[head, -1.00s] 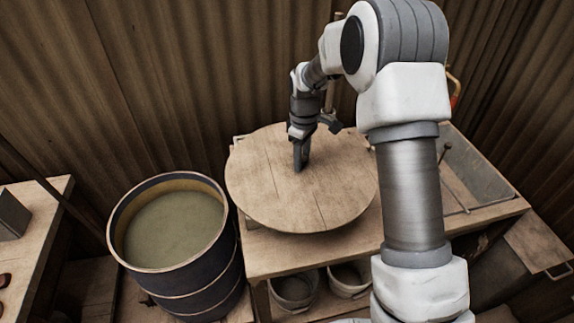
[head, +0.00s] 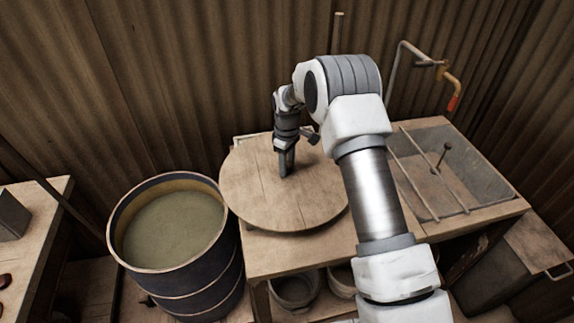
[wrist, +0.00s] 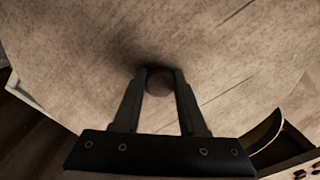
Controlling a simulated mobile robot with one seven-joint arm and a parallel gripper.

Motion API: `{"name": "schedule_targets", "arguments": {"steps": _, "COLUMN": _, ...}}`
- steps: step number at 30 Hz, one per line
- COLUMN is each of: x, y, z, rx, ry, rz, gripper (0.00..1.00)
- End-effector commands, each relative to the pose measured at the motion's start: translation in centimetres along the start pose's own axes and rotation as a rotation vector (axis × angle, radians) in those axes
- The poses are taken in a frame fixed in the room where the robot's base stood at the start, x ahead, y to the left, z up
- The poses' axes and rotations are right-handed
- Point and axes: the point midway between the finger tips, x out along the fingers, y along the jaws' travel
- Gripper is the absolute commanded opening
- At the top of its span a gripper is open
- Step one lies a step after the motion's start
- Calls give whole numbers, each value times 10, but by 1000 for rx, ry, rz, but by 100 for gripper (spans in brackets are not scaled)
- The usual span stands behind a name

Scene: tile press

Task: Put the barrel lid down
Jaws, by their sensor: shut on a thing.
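The barrel lid (head: 310,205) is a round wooden disc, seen over the left part of the workbench in the head view. My gripper (head: 286,172) is above its middle, pointing down. In the wrist view my gripper (wrist: 160,85) is shut on the lid's round dark knob (wrist: 159,82), with a finger on each side. The lid's planks (wrist: 70,50) fill most of that view. I cannot tell whether the lid's underside touches the bench. The barrel (head: 172,232) stands open to the left, dark with pale hoops, filled with murky greenish liquid. The lid's left edge is close to its rim.
The workbench (head: 262,258) has a sunken basin with bars (head: 440,170) at right and a tap with a red tip (head: 453,100) behind it. Buckets (head: 293,288) stand beneath. Another wooden table (head: 40,215) is at far left. A corrugated wall closes the back.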

Motion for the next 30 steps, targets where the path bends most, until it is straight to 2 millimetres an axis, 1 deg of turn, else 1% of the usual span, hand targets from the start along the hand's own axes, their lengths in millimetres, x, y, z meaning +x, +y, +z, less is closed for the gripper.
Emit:
{"name": "schedule_targets", "arguments": {"steps": 4, "x": -3, "y": 1, "z": -1, "rx": 0, "ry": 3, "rz": 3, "gripper": 0}}
{"name": "schedule_targets", "arguments": {"steps": 8, "x": 0, "y": 1, "z": -1, "rx": 0, "ry": 3, "rz": 3, "gripper": 0}}
{"name": "schedule_targets", "arguments": {"steps": 9, "x": 2, "y": 0, "z": 0, "rx": -1, "ry": 1, "rz": 1, "gripper": 43}}
{"name": "schedule_targets", "arguments": {"steps": 11, "x": 1, "y": 0, "z": 0, "rx": -1, "ry": 1, "rz": 1, "gripper": 54}}
{"name": "schedule_targets", "arguments": {"steps": 12, "x": 1, "y": 0, "z": 0, "rx": -1, "ry": 1, "rz": 1, "gripper": 61}}
{"name": "schedule_targets", "arguments": {"steps": 14, "x": 1, "y": 0, "z": 0, "rx": -1, "ry": 1, "rz": 1, "gripper": 71}}
{"name": "schedule_targets", "arguments": {"steps": 22, "x": 0, "y": 0, "z": 0, "rx": 0, "ry": 1, "rz": 1, "gripper": 71}}
{"name": "schedule_targets", "arguments": {"steps": 25, "x": -4, "y": 0, "z": 0, "rx": 0, "ry": 1, "rz": 1, "gripper": 71}}
{"name": "schedule_targets", "arguments": {"steps": 28, "x": -17, "y": 1, "z": -1, "rx": 0, "ry": 2, "rz": 2, "gripper": 71}}
{"name": "schedule_targets", "arguments": {"steps": 30, "x": -30, "y": 1, "z": -1, "rx": -1, "ry": 4, "rz": 4, "gripper": 71}}
